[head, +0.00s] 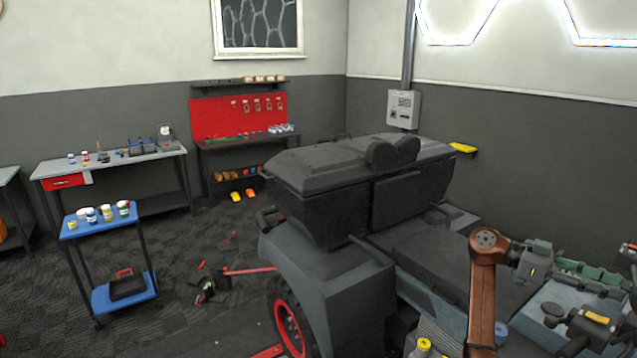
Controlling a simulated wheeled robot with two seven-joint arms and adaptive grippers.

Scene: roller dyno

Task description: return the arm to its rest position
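My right arm (484,290), with a brown link, rises from the bottom edge at the lower right of the head view. It bends at the top toward the right. My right gripper (606,280), with a grey body and greenish fingers, points to the right above the front of a dark quad-bike-like vehicle (322,290). I see nothing clearly held in it, but its fingertips are too small and cluttered to tell how far apart they are. My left gripper is not in view.
The vehicle fills the lower right, with a large dark cargo box (318,200) on it. A blue cart (128,219) with several jars stands at left. A grey workbench (108,163) and red pegboard (226,116) line the wall. Tools lie on the carpet.

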